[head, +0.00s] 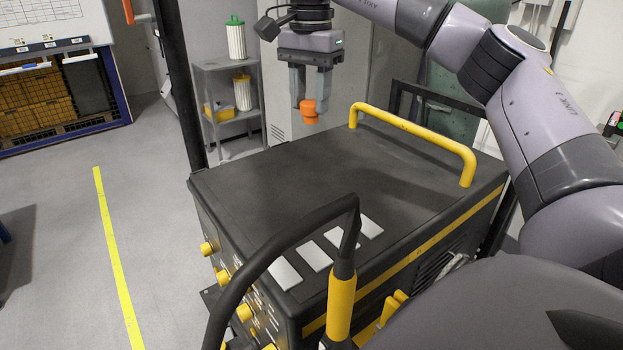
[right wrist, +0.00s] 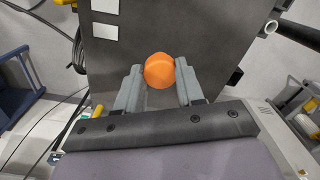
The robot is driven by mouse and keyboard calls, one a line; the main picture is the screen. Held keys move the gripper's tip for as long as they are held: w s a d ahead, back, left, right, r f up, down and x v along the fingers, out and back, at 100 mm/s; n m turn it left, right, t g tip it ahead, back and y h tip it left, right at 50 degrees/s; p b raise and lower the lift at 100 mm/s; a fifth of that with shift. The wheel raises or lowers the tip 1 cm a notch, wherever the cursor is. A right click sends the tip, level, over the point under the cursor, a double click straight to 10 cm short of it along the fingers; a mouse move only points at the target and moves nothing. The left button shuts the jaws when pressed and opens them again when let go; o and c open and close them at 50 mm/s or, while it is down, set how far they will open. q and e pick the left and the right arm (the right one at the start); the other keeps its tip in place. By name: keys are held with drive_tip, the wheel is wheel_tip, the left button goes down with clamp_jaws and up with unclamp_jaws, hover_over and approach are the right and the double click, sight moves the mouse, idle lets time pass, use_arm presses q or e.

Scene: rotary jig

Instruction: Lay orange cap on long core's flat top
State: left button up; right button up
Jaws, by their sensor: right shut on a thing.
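The orange cap (head: 309,112) is held between the fingertips of my right gripper (head: 310,102), in the air over the far part of the dark machine top. In the right wrist view the cap (right wrist: 159,71) sits round and orange between the two grey fingers (right wrist: 160,78). I cannot tell for sure which thing is the long core. Two white pleated cylinders stand on a grey shelf behind: one with green ends (head: 236,40) on top, one with yellow ends (head: 242,92) below. My left gripper is not in view.
The dark machine (head: 300,190) has a flat, mostly bare top with several white plates (head: 315,256) near its front. A yellow handle (head: 415,132) rises at its far right. A thick black hose (head: 285,235) with a yellow sleeve (head: 341,305) arches over the front.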

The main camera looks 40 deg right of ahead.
wheel_tip(320, 180, down, 17)
drive_tip(key=shift+f+p, duration=0.15)
drive_tip(key=shift+p, duration=0.15)
drive_tip(key=o, duration=1)
drive_tip(key=shift+f, duration=0.1)
